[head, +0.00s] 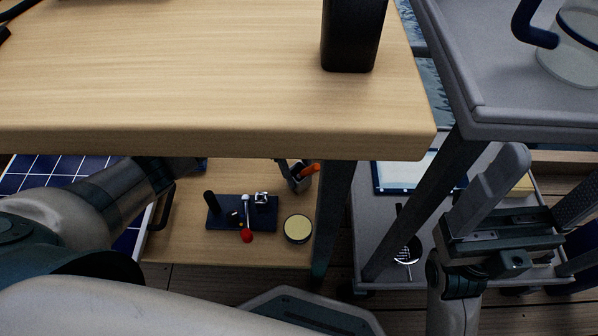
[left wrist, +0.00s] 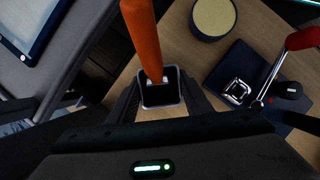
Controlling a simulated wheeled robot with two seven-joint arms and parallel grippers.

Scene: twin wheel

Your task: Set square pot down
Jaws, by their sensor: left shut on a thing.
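The square pot (left wrist: 162,97) is small and dark with a pale rim, and an orange rod-like thing (left wrist: 143,38) stands up out of it. My left gripper (left wrist: 161,92) is shut on the pot, one finger on each side. In the head view the pot (head: 298,184) is under the tabletop, over the right part of the lower wooden shelf (head: 185,247). The tabletop edge hides part of the left gripper (head: 297,178). I cannot tell whether the pot touches the shelf. My right gripper (head: 540,205) is at the right, apart from the pot, open and empty.
A dark block with a red-handled clamp (head: 243,216) and a round tin with a yellow top (head: 298,229) are on the shelf near the pot. The tabletop (head: 200,70) overhangs the shelf. A table leg (head: 332,210) and a grey cart (head: 375,240) stand to the right.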

